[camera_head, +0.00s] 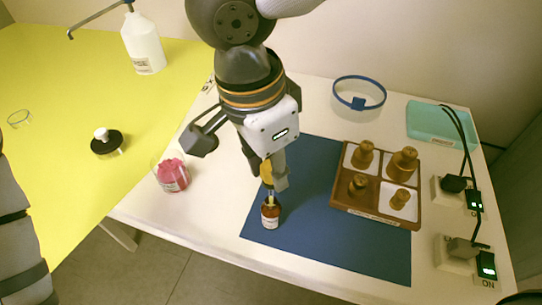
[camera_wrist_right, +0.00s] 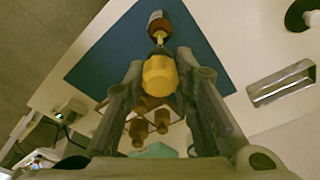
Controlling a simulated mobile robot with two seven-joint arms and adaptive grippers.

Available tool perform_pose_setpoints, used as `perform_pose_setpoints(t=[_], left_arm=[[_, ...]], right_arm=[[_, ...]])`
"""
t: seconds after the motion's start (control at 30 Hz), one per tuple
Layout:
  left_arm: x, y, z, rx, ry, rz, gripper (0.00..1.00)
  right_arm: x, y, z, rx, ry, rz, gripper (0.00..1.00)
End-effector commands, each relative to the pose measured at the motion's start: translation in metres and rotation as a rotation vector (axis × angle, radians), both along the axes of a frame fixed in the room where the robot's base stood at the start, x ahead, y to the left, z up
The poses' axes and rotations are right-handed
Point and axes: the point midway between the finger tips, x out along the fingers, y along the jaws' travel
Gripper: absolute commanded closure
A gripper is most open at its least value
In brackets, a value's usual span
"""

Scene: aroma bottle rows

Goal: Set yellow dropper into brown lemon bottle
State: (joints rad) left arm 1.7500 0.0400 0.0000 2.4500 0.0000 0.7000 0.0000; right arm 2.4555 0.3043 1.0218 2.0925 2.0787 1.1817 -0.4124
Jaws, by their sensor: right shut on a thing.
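My right gripper (camera_head: 268,178) points down over the blue mat (camera_head: 310,225) and is shut on the yellow dropper (camera_head: 267,170). In the right wrist view the dropper's yellow bulb (camera_wrist_right: 160,75) sits between the two fingers (camera_wrist_right: 160,85). The brown lemon bottle (camera_head: 270,213) with a white label stands upright on the mat directly below the dropper. The bottle also shows beyond the bulb in the right wrist view (camera_wrist_right: 158,23). The dropper's lower end lines up with the bottle's neck; how far it is inside, I cannot tell. My left gripper is out of view.
A brown tray (camera_head: 376,216) with several brown-topped pieces stands right of the bottle. A glass with pink contents (camera_head: 172,177) stands to the left. Behind are a blue ring (camera_head: 359,93) and teal tray (camera_head: 432,122). Switches and plugs (camera_head: 457,250) line the right edge.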

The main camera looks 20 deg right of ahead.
Motion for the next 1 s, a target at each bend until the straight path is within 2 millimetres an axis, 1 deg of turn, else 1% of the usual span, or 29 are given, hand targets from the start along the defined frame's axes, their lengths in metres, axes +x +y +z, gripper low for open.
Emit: perform_pose_setpoints(t=[0.5,0.87,1.0], left_arm=[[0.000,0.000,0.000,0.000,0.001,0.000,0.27],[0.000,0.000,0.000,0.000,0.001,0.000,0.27],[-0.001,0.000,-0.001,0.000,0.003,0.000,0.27]], right_arm=[[0.000,0.000,-0.023,0.000,0.001,-0.001,0.82],[0.000,0.000,-0.024,0.000,0.000,-0.001,0.82],[0.000,0.000,-0.028,0.000,0.001,0.000,0.82]])
